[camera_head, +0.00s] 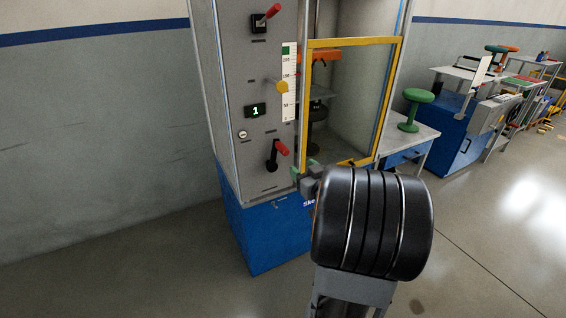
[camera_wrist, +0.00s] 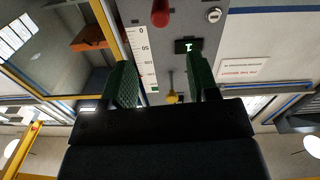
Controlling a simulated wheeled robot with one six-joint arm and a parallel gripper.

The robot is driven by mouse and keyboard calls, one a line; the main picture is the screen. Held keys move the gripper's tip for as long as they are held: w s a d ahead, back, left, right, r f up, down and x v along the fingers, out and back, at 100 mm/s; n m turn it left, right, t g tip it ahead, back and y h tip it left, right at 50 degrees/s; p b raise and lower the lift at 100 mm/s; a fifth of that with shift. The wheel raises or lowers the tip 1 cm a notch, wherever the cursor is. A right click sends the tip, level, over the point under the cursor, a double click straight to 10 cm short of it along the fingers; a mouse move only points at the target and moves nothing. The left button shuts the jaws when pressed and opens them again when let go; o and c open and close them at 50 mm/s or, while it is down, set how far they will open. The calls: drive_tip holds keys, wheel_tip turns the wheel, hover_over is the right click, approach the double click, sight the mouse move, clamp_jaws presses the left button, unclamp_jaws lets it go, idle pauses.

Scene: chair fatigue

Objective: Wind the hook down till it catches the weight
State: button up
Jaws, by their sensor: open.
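A tall grey test machine (camera_head: 228,70) carries a lower red-handled lever (camera_head: 281,149) and an upper red-handled lever (camera_head: 268,13) on its front. A dark shape that may be the weight (camera_head: 317,112) hangs or stands inside the machine, below an orange seat (camera_head: 322,55). I cannot make out the hook. My gripper (camera_head: 303,169) is just below and right of the lower lever, apart from it. In the wrist view my gripper (camera_wrist: 162,80) is open, its green fingers spread with nothing between them. The lower lever's red handle (camera_wrist: 160,13) shows beyond the fingertips.
A yellow-framed clear guard (camera_head: 356,42) covers the machine's opening. A green stool (camera_head: 415,100) stands at right. The floor at left is clear.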

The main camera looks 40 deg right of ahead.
sight(287, 153)
drive_tip(key=w, duration=0.4)
drive_tip(key=w+d, duration=0.1)
drive_tip(key=w, duration=0.4)
drive_tip(key=w+d+b, duration=0.1)
drive_tip(key=w, duration=0.3)
drive_tip(key=shift+w+f, duration=0.2)
drive_tip(key=shift+f, duration=0.05)
clamp_jaws()
